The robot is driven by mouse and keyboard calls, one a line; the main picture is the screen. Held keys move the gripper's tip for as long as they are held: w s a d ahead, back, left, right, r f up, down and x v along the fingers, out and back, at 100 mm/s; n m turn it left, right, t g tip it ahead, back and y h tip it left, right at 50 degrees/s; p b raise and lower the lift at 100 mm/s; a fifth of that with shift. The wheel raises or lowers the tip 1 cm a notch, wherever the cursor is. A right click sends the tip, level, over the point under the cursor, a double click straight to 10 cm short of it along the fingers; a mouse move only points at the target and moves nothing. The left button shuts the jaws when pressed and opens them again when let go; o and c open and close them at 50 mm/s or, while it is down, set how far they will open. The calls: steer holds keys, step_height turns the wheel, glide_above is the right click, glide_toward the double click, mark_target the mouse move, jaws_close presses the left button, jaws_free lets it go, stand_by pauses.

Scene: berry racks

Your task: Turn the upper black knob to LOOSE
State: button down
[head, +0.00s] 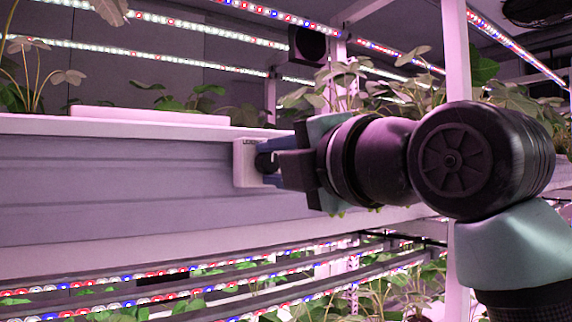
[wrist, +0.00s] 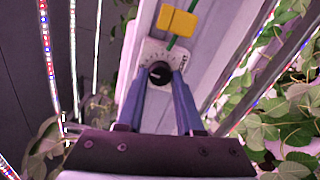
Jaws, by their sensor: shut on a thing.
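The black knob (head: 264,161) sits on a small white plate (head: 242,150) fixed to the front of the shelf's rail. The plate carries small print too blurred to read for certain. My gripper (head: 267,166) reaches in from the right, its blue fingers at the knob. In the wrist view the knob (wrist: 160,72) sits between the two blue fingertips (wrist: 161,78), and my gripper is shut on it. A pale mark shows on the knob's face, and dark dial marks ring it on the plate (wrist: 152,52). Which setting it points to cannot be read.
A yellow block (wrist: 177,20) on a green strip lies beyond the plate in the wrist view. Plants (head: 335,85) stand on the shelf above, close to my arm. LED strips (head: 150,270) and more plants fill the level below. The rail (head: 110,190) left of the plate is bare.

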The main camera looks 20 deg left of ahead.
stand_by(0.4)
steer(key=c, duration=0.6)
jaws_free()
steer(key=shift+o, duration=0.2)
steer(key=b+v, duration=0.3)
steer(key=v, duration=1)
steer(key=shift+b, duration=0.4)
steer(key=w+d+f+m+t+h, duration=0.15)
steer(key=w+m+t, duration=0.25)
steer(key=m+t, duration=0.65)
steer(key=s+d+f+m+t+h, duration=0.1)
steer(key=s+d+m+t+h, duration=0.1)
steer(key=m+h, duration=0.4)
steer(key=s+d+f+m+t+h, duration=0.2)
steer(key=s+m+t+h, duration=0.2)
steer(key=m, duration=1)
steer(key=s+h, duration=0.2)
steer(key=shift+s+d+h, duration=0.15)
steer(key=shift+d+h, duration=0.1)
steer(key=shift+h, duration=0.1)
